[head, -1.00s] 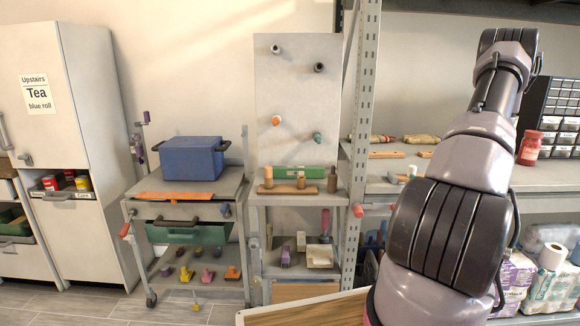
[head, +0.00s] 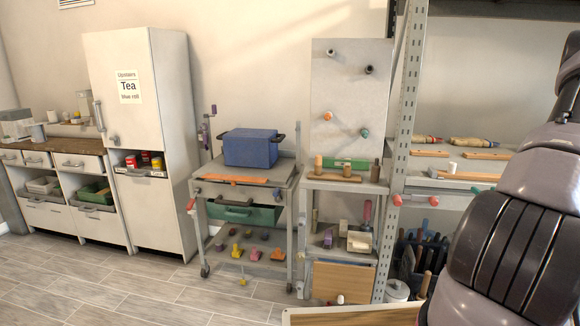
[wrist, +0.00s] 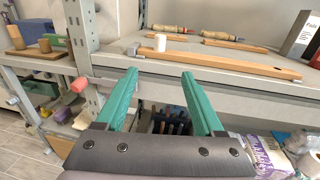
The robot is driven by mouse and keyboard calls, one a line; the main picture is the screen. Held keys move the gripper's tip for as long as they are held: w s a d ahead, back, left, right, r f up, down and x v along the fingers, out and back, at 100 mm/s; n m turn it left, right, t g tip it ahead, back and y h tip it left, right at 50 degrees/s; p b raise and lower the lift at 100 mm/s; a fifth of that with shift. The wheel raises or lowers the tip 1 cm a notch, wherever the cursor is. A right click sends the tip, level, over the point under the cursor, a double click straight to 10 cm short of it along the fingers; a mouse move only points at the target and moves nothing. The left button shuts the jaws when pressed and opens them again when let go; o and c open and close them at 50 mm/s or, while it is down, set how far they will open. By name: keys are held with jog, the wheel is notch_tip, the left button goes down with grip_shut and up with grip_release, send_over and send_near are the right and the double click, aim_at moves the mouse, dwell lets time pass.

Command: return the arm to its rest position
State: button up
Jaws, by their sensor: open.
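My arm fills the right side of the head view, folded upward, and its far end runs out of that frame. My gripper (wrist: 160,82) shows in the wrist view with its two green fingers spread apart and nothing between them. It is in front of the metal shelf (wrist: 225,82), below the level of a long wooden strip (wrist: 220,62) lying there. The fingers touch nothing that I can see.
A rolling rack (head: 247,180) with a blue box (head: 251,148) stands left of a pegboard stand (head: 350,100). A metal shelf upright (head: 405,130) is beside my arm. A wooden board edge (head: 350,316) is low in front. Open tiled floor (head: 130,285) lies at the left.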

jog(key=w+a+r+n+g+y, duration=0.2)
jog(key=a+r+n+y, duration=0.35)
jog(key=a, duration=0.35)
jog(key=w+a+r+n+g+y, duration=0.1)
jog(key=w+a+r+n+y, duration=0.1)
jog(key=a+r+n+y, duration=0.45)
jog(key=s+a+r+n+g+y, duration=0.1)
jog(key=s+a+r+n+g, duration=0.2)
jog(key=a, duration=0.5)
jog(key=s+a+r+n+g, duration=0.2)
jog(key=a+r+n+g, duration=0.15)
jog(key=a, duration=0.45)
jog(key=s+a+r+n+g+h, duration=0.3)
jog(key=s+a+r+n+g, duration=0.15)
jog(key=s+a+n, duration=0.4)
jog(key=s+r+n+t+h, duration=0.1)
jog(key=s+r+n+h, duration=0.1)
jog(key=s, duration=0.3)
jog(key=s+d+r+n+t+h, duration=0.1)
jog(key=s+r+n+t+h, duration=0.1)
jog(key=s+r+n+h, duration=0.1)
jog(key=s+n+h, duration=0.1)
jog(key=s, duration=0.1)
jog(key=shift+s+r, duration=0.3)
jog(key=shift+s, duration=0.05)
